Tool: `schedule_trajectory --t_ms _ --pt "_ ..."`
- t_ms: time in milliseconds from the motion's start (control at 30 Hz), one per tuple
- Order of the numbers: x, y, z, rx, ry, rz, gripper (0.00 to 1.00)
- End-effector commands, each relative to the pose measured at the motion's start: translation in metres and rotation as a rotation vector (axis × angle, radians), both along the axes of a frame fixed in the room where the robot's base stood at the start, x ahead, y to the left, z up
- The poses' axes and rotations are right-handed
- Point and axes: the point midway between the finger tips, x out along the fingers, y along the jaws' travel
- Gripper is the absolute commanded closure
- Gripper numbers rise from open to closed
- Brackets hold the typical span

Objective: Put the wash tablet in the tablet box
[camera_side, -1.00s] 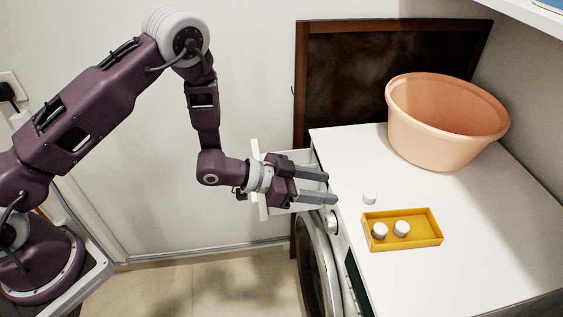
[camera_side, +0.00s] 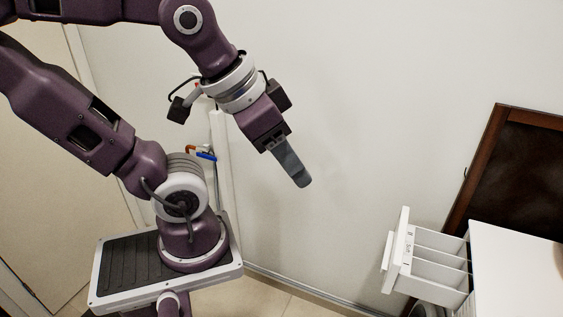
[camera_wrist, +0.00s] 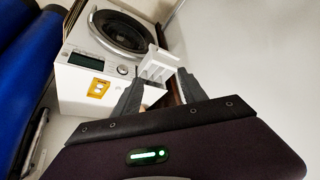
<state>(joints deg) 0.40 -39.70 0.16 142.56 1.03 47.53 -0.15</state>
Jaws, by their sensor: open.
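My gripper (camera_side: 300,180) hangs in free air in front of the wall, pointing down and right in the side view. Its fingers overlap there. In the wrist view my gripper (camera_wrist: 160,77) has its two fingers spread apart, with nothing seen between them but the background. The wash tablet cannot be made out in either view. The tablet box is outside the side view.
The washing machine's white drawer (camera_side: 430,268) stands pulled out, with open compartments, beside the white worktop (camera_side: 510,265). The machine's round door (camera_wrist: 120,32) shows in the wrist view. A dark framed panel (camera_side: 515,170) stands behind. Space around my gripper is clear.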

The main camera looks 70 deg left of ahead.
Motion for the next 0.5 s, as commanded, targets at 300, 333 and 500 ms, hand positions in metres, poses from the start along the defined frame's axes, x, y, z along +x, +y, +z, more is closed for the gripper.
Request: schedule_trajectory --t_ms 300,333,500 --pt "-0.0201 -0.0028 -0.0032 -0.016 0.028 0.007 0.46" --pt "-0.02 -0.0027 -0.0031 -0.016 0.027 0.006 0.46" --pt "-0.0169 -0.0067 -0.0018 -0.036 0.034 0.009 0.46"
